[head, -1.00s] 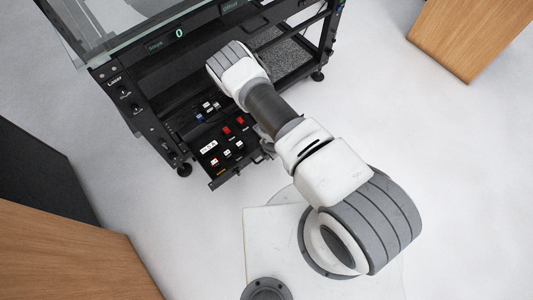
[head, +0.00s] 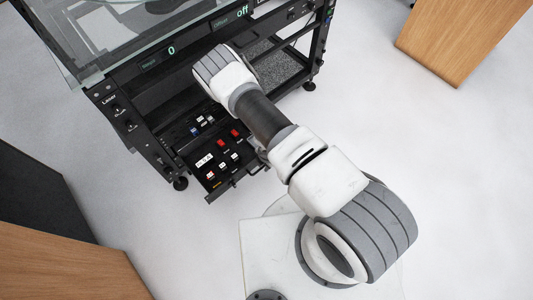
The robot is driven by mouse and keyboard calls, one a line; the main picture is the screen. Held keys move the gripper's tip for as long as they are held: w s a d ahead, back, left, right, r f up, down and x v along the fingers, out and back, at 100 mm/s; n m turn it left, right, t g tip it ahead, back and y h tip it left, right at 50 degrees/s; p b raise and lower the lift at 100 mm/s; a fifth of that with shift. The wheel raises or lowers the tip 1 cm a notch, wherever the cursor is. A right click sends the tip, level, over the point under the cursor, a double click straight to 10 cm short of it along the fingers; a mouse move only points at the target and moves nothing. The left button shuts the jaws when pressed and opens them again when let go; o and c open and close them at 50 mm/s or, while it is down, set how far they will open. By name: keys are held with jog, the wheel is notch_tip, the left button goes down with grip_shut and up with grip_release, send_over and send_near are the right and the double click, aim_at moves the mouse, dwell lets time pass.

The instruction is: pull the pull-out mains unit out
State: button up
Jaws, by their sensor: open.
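The pull-out mains unit (head: 214,187) is a black drawer low in the front of the black rack. It stands out past the rack's front and carries red, white and dark switches. A dark handle bar (head: 234,183) runs along its front edge. My arm reaches over the unit's right end and bends down behind its own links. My gripper is hidden behind the arm, and I cannot make out its fingers or whether they touch the handle.
The rack (head: 133,124) has a glass top, lit displays and a caster (head: 180,183) near the unit's left. A grey speckled shelf (head: 280,66) is at its right. Wooden furniture stands at upper right (head: 455,38) and lower left (head: 70,255).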

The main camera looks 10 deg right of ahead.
notch_tip(320, 180, up, 14)
jog(key=s+d+p, duration=0.1)
jog(key=s+p, duration=0.1)
jog(key=p, duration=0.1)
jog(key=shift+d+f, duration=0.25)
jog(key=w+d+r+m+t+h+p, duration=0.15)
jog(key=w+r+m, duration=0.35)
jog(key=r, duration=0.8)
jog(key=w+d+r+m+t+p, duration=0.1)
jog(key=w+r+m+p, duration=0.3)
jog(key=r, duration=1)
jog(key=s+d+r+m+p, duration=0.15)
jog(key=r+m, duration=0.25)
jog(key=r, duration=0.6)
jog(key=s+d+r+m, duration=0.1)
jog(key=d+r+m, duration=0.15)
jog(key=r, duration=0.75)
jog(key=s+r+m+t+p, duration=0.1)
jog(key=s+r+m+p, duration=0.3)
jog(key=s+r+m, duration=0.5)
jog(key=s+r, duration=0.9)
jog(key=shift+d+r, duration=0.25)
jog(key=shift+d, duration=0.15)
